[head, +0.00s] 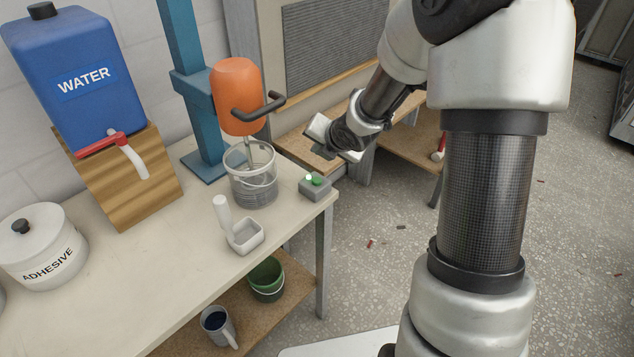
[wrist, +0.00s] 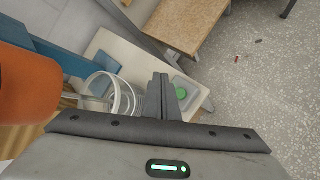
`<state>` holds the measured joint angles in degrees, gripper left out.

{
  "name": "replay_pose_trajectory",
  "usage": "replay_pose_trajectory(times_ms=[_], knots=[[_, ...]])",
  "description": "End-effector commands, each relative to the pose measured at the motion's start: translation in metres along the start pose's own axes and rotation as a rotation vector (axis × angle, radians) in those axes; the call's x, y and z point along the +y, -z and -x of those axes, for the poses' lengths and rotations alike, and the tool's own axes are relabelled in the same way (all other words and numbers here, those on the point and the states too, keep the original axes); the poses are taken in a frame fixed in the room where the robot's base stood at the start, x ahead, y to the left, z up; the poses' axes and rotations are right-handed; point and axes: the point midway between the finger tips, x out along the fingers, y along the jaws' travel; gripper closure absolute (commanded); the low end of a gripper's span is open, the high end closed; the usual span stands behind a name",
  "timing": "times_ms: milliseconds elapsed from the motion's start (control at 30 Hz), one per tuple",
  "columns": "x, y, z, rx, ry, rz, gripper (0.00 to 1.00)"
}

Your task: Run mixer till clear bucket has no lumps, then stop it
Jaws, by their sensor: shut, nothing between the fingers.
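The orange mixer (head: 236,92) hangs on a blue stand, its shaft reaching down into the clear bucket (head: 252,190). The bucket holds something grey; I cannot tell whether it has lumps or whether the mixer turns. A grey switch box (head: 316,194) with a green button (head: 317,180) and a small pale light sits right of the bucket at the table's edge. My gripper (head: 326,150) is shut and empty, above and slightly right of the box. In the wrist view, my shut fingers (wrist: 160,92) show between the bucket (wrist: 122,97) and the green button (wrist: 181,93).
A scoop (head: 243,236) lies in front of the bucket. A blue water tank (head: 75,95) on a wooden stand and an adhesive pot (head: 38,245) are at left. A green bucket (head: 266,278) and a mug (head: 218,326) are on the lower shelf. A low wooden bench stands behind.

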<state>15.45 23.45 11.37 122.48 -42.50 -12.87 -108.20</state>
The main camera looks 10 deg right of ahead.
Motion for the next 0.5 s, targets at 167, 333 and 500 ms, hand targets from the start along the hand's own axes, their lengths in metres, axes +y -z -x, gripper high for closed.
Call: replay_pose_trajectory(times_ms=[167,333,500], knots=[[-0.015,0.015,-0.021,0.001,0.001,-0.001,1.0],[-0.028,0.028,-0.038,0.001,0.001,-0.001,1.0],[-0.036,0.036,-0.05,0.0,0.0,0.001,1.0]])
